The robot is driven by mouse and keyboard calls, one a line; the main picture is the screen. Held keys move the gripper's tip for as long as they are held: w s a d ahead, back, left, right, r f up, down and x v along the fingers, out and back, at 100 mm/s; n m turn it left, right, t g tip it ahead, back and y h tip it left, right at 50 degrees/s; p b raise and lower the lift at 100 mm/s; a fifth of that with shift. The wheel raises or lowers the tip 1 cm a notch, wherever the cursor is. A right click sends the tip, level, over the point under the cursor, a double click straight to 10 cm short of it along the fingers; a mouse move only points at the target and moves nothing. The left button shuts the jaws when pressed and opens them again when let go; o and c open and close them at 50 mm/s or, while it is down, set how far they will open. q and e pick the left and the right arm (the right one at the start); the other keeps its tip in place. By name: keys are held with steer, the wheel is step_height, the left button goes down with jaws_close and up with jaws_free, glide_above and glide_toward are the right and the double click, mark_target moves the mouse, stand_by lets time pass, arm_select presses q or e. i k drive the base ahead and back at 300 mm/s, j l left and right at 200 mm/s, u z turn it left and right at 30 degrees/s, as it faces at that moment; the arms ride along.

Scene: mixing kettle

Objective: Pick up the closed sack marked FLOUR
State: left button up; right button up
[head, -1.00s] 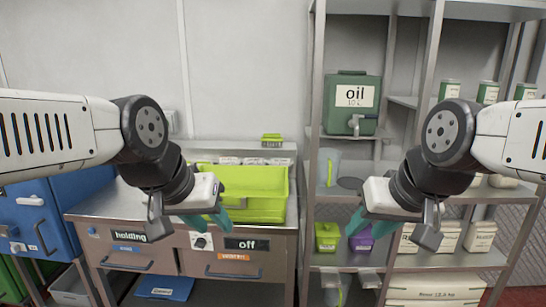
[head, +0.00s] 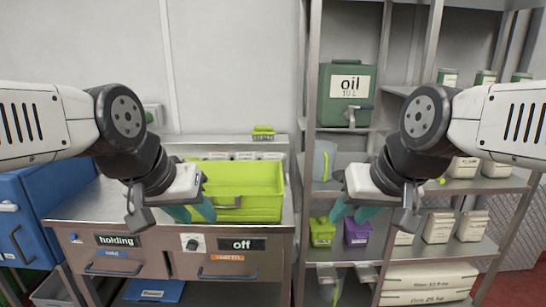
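A large pale sack (head: 432,279) lies on the bottom level of the metal shelf at the lower right; its printed label is too small to read surely. Smaller pale packages stand above it, among them one in the middle (head: 438,227) and one higher up (head: 462,167); their labels are not readable. My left gripper (head: 193,212) has its teal fingers apart and empty, in front of the green crate. My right gripper (head: 354,212) also has its teal fingers apart and empty, in front of the shelf, up and left of the large sack.
A green crate (head: 255,177) sits on the metal bench (head: 70,209), which has drawers marked "holding" and "off". A green oil container (head: 347,113), a green tub (head: 322,232) and a purple tub (head: 357,233) are on the shelf. A blue cabinet (head: 32,232) stands left.

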mark_target(472, 225)
steer(key=k+l+z, duration=0.35)
steer(key=l+z, duration=0.15)
steer(key=k+l+z, duration=0.1)
steer(key=l+z, duration=0.15)
steer(key=k+l+z, duration=0.1)
steer(key=l+z, duration=0.15)
steer(key=l, duration=0.2)
